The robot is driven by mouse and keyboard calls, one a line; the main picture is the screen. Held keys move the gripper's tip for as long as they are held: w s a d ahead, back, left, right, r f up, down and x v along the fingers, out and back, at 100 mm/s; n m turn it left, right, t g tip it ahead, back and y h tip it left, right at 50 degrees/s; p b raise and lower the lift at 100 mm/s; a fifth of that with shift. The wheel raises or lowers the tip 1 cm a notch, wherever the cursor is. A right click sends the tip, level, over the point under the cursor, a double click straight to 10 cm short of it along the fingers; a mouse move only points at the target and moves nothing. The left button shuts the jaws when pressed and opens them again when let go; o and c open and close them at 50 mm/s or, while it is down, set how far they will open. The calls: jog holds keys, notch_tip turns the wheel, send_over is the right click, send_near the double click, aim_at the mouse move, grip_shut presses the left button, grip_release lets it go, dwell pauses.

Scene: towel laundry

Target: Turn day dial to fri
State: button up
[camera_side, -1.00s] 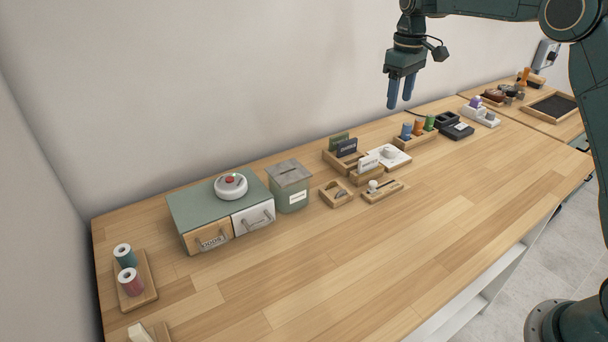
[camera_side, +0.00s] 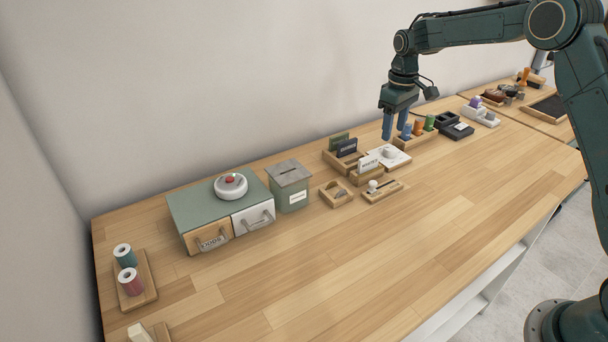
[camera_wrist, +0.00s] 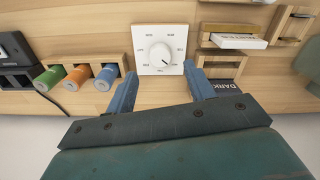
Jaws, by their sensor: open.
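The day dial (camera_wrist: 161,53) is a white square plate with a round white knob in its middle and small labels around it, too small to read surely. A dark mark shows at the knob's lower right edge. In the side view the dial plate (camera_side: 401,160) lies flat on the table, behind a small card holder. My gripper (camera_side: 395,132) is open and empty, pointing down above the table near the dial. In the wrist view my gripper's fingers (camera_wrist: 160,71) stand to either side of the dial's near edge, apart from the knob.
A rack of blue, orange and green cylinders (camera_wrist: 78,76) stands close left of the dial in the wrist view. Card holders (camera_side: 343,157) are on its other side. A drawer box (camera_side: 187,206) and green canister (camera_side: 290,190) stand farther left.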

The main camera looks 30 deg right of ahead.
aim_at(390, 148)
jog(key=shift+f, duration=2.75)
jog(key=shift+c, duration=0.2)
jog(key=c, duration=0.9)
